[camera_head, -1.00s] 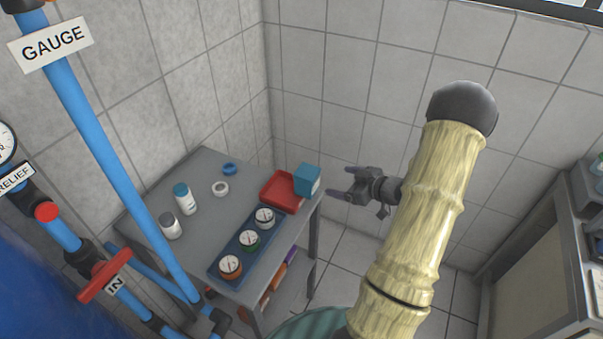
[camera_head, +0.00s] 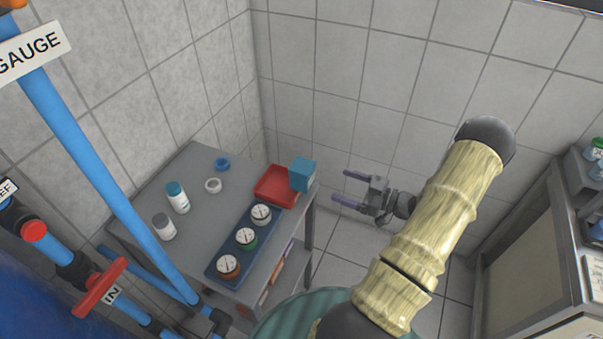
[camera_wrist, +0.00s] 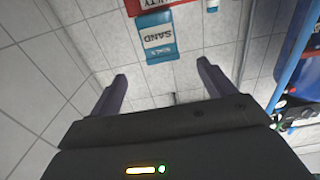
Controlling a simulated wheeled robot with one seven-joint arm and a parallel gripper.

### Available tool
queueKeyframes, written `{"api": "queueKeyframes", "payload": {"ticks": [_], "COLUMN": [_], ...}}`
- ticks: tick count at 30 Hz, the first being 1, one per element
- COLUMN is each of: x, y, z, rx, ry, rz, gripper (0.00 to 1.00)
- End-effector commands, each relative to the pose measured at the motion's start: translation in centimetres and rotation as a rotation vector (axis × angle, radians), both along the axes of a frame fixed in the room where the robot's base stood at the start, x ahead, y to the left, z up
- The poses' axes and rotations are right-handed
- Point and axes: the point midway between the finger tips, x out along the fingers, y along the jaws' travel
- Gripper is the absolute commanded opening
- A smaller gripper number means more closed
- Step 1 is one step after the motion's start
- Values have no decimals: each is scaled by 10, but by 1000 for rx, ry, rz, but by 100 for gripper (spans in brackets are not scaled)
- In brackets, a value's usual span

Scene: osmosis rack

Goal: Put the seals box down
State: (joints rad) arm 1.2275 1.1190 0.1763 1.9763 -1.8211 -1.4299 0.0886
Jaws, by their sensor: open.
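A small blue box (camera_head: 303,174), which I take to be the seals box, stands at the back right corner of the grey table, at the right edge of the red tray (camera_head: 272,186). I cannot tell whether it rests in the tray or beside it. My gripper (camera_head: 340,186) is open and empty, to the right of the box and apart from it, past the table's edge. In the wrist view my gripper's two fingers (camera_wrist: 160,85) are spread with nothing between them.
The table also holds a blue rack with several gauges (camera_head: 245,240), two white bottles (camera_head: 177,197) and two rings (camera_head: 213,185). Blue pipes (camera_head: 90,155) stand at the left. A cabinet (camera_head: 520,265) is at the right. The wrist view shows upside-down red and teal labelled things (camera_wrist: 158,38).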

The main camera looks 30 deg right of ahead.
Motion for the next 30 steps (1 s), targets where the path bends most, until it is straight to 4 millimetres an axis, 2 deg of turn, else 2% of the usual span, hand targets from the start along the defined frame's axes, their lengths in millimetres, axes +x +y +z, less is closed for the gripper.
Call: {"api": "queueKeyframes", "payload": {"ticks": [12,15,26,30], "x": [59,68,70,78], "y": [49,56,55,62], "z": [3,2,1,5], "rx": [3,1,0,2], "ry": [1,0,0,0], "rz": [7,7,1,3], "gripper": [82,82,82,82]}}
